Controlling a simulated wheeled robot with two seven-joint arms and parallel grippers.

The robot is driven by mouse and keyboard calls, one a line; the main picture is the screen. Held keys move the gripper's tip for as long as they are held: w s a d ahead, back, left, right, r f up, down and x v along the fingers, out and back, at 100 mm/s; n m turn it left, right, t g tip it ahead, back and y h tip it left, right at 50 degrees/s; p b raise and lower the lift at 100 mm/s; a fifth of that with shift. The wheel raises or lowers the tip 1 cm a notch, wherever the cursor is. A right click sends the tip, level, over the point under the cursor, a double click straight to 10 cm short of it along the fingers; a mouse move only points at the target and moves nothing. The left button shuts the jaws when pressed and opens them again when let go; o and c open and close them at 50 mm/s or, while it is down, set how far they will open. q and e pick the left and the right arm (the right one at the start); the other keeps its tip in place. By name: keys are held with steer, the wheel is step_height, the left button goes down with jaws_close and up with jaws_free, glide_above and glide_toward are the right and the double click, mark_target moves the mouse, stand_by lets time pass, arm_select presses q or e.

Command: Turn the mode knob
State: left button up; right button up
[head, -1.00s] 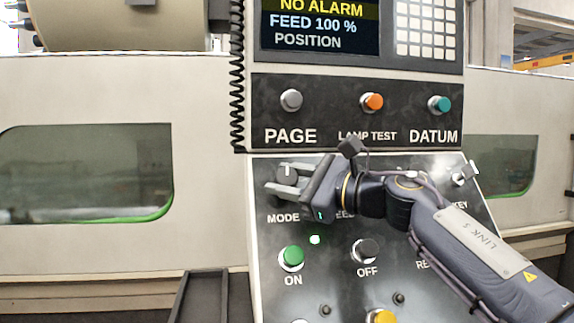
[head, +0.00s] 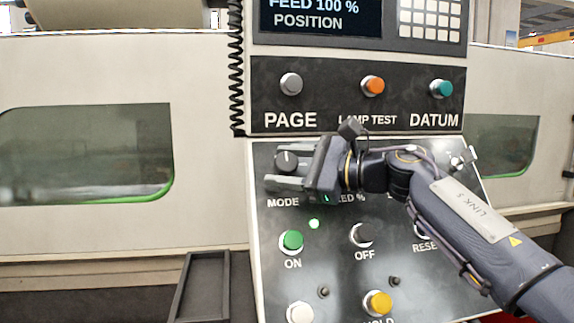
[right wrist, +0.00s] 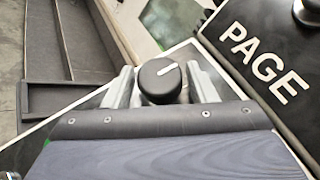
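The mode knob (head: 287,161) is a round black knob with a white line, above the MODE label on the sloped control panel (head: 340,285). In the head view its line points about straight up. My right gripper (head: 283,167) reaches in from the right with its fingers on either side of the knob, one above and one below. The right wrist view shows the knob (right wrist: 160,82) between the two grey fingers of the gripper (right wrist: 160,90), with small gaps beside it. The gripper looks open. My left gripper is not in view.
Around it are the green ON button (head: 291,240), the black OFF button (head: 361,235) and the PAGE button (head: 291,84). My right arm covers part of the FEED % area. A coiled black cable (head: 236,70) hangs along the panel's left edge.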

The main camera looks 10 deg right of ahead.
steer(key=shift+o, duration=0.5)
steer(key=shift+d, duration=0.1)
steer(key=shift+s+d, duration=0.2)
steer(key=shift+d, duration=0.05)
steer(key=b+v, duration=0.2)
steer(key=v, duration=0.5)
